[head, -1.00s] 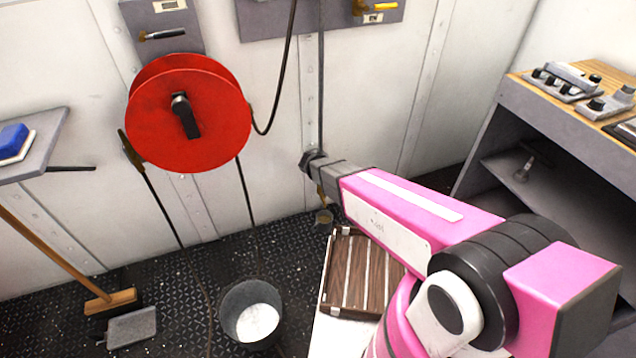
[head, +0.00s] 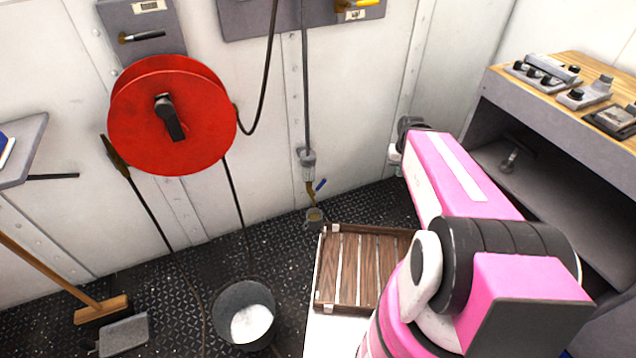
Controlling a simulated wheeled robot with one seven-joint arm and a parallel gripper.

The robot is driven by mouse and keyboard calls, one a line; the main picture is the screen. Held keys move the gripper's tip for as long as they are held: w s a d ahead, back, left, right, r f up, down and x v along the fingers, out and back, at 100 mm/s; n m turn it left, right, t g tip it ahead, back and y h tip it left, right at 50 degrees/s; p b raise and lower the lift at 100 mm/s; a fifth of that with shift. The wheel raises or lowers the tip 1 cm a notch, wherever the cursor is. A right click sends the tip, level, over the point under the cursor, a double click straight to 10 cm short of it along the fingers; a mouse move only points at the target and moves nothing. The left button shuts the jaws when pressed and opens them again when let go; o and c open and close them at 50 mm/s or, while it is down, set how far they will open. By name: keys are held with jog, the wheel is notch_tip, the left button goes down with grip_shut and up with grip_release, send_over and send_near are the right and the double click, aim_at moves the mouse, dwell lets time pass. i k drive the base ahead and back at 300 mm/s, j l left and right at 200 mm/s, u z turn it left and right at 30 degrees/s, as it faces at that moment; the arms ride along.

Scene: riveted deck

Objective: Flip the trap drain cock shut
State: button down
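The trap drain cock (head: 311,190) is a small brass fitting under a grey trap (head: 307,158) at the foot of a vertical pipe on the back wall.
A slatted wooden tray (head: 350,268) lies below and right of the cock. A bucket (head: 245,315) stands on the deck to the left. A red reel (head: 140,125) is on the wall. A shelf bench (head: 545,130) stands at the right.

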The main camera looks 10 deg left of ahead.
aim_at(324, 180)
jog(key=k, duration=1.25)
jog(key=u, duration=2.1)
jog(key=l, duration=1.55)
